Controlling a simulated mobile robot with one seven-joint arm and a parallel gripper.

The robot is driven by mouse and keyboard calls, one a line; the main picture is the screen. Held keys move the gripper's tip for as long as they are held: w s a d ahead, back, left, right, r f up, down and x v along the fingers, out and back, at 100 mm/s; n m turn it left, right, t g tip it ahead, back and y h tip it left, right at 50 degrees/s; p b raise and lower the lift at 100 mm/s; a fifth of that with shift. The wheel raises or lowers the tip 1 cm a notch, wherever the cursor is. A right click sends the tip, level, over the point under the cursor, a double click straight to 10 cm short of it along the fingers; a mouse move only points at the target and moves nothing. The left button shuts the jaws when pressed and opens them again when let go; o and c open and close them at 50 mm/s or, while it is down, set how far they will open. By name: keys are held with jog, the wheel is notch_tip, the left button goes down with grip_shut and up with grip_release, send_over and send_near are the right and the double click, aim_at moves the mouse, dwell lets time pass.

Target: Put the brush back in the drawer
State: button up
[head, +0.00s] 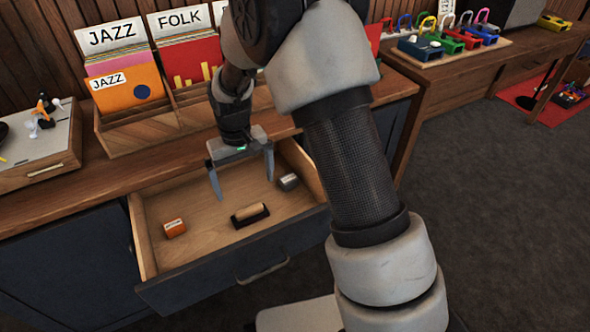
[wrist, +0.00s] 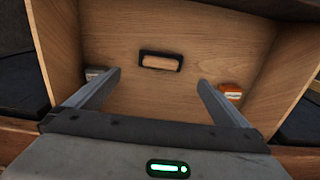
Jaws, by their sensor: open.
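The brush (head: 250,214), with a wooden handle on a black base, lies on the floor of the open drawer (head: 197,201). In the wrist view the brush (wrist: 161,61) lies beyond my fingertips, centred between them. My gripper (head: 244,188) is open and empty above the drawer, behind the brush in the head view. It also shows in the wrist view (wrist: 158,78). The brush is apart from both fingers.
The drawer also holds an orange box (head: 174,228) at left and a grey box (head: 289,182) at right. Record crates (head: 141,133) stand on the counter behind. Colourful small items (head: 432,47) stand on a board at back right.

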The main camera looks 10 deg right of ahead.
jog(key=s+d+r+t, duration=0.25)
jog(key=d+r, duration=0.25)
jog(key=r, duration=0.7)
jog(key=s+d+r+m+t, duration=0.1)
jog(key=s+d+r, duration=0.3)
jog(key=s, duration=0.6)
jog(key=s+d+r+m+t, duration=0.2)
jog(key=s+d+r, duration=0.3)
jog(key=s+r, duration=0.4)
jog(key=shift+s, duration=0.75)
jog(key=shift+d, duration=0.1)
